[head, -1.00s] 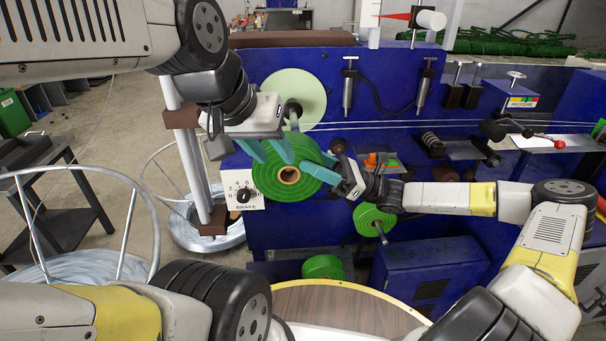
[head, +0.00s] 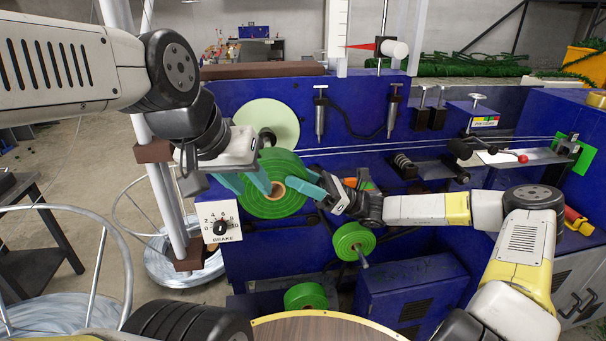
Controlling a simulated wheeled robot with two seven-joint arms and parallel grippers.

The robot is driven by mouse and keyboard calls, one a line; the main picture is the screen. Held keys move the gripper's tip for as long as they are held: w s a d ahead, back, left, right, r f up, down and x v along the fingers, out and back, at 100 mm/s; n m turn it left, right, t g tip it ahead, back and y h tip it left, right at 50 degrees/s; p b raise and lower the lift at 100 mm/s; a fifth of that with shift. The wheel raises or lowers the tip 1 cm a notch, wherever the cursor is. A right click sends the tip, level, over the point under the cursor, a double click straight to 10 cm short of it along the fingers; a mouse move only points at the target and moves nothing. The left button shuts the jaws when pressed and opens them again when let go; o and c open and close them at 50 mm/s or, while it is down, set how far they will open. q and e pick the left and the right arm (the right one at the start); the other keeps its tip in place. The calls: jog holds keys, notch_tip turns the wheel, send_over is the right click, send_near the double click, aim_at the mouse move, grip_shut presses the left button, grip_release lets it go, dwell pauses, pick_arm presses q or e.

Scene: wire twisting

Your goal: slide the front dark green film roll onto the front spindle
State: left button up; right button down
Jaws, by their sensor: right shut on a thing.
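The large dark green film roll (head: 278,207) faces me in the middle of the head view, with a brown core ring around its centre hole. It hangs in front of the machine, below and partly over a pale green disc (head: 283,112) with a dark hub (head: 267,139). My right gripper (head: 302,188) is shut on the roll's right side, its teal fingers lying over the face near the core. My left gripper (head: 250,190) has its teal fingers spread apart at the roll's upper left. The roll hides whatever is behind it, and I cannot make out the front spindle clearly.
A smaller green roll (head: 352,238) sits on a rod below right, and another green roll (head: 306,297) is lower down. The brake dial box (head: 221,220) is at left, beside a post and wire coils. A round wooden tabletop (head: 325,327) is at the bottom.

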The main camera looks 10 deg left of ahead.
jog(key=shift+w+a, duration=0.25)
jog(key=shift+w, duration=0.6)
jog(key=shift+w+a, duration=0.25)
jog(key=shift+w, duration=0.55)
